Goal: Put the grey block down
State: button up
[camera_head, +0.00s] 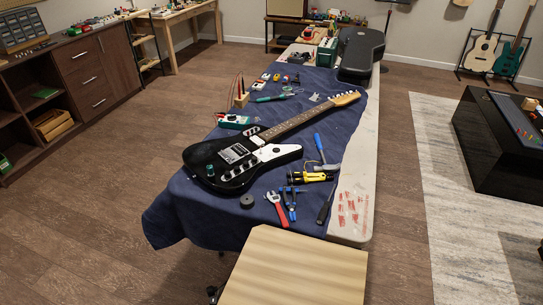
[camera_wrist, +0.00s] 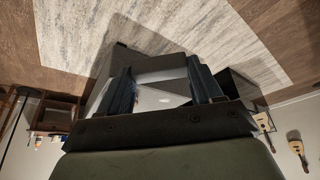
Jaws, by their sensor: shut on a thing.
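My gripper (camera_wrist: 163,84) shows only in the wrist view. Its two dark blue fingers are closed on the sides of a grey block (camera_wrist: 162,76). The block has a grey upper face and a paler face below it. The rug and floor lie far behind it, with no supporting surface visible directly under it. Neither my gripper nor the held block shows in the head view.
The long table has a blue cloth (camera_head: 195,215) bearing a black electric guitar (camera_head: 232,165), pliers (camera_head: 291,200) and other tools. A bare strip (camera_head: 362,165) runs along its right side. A light wooden surface (camera_head: 295,270) is at the front. A black low table (camera_head: 490,150) stands right.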

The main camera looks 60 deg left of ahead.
jog(key=s+a+r+n+y, duration=0.1)
jog(key=s+a+n, duration=0.3)
jog(key=a, duration=1.3)
jog(key=s+a+n+g+y, duration=0.15)
jog(key=s+a, duration=0.55)
jog(key=a, duration=1.1)
jog(key=s+a+r+n+y, duration=0.1)
jog(key=s+a+n, duration=0.35)
jog(key=a, duration=1.25)
notch_tip(320, 180, up, 6)
jog(key=n+g, duration=0.4)
jog(key=n, duration=0.6)
send_over(206, 160)
jog(key=w, duration=0.1)
jog(key=shift+s+d+f+n+g+y, duration=0.15)
jog(key=shift+f+n, duration=0.3)
jog(key=shift+f, duration=1.25)
jog(key=shift+w+d+f+n+g+y, duration=0.15)
jog(key=shift+f+n, duration=0.25)
jog(key=shift+f, duration=1.3)
jog(key=shift+s+d+f+n+g+y, duration=0.2)
jog(key=shift+f+n, duration=0.25)
jog(key=shift+f, duration=1.25)
jog(key=shift+f, duration=0.2)
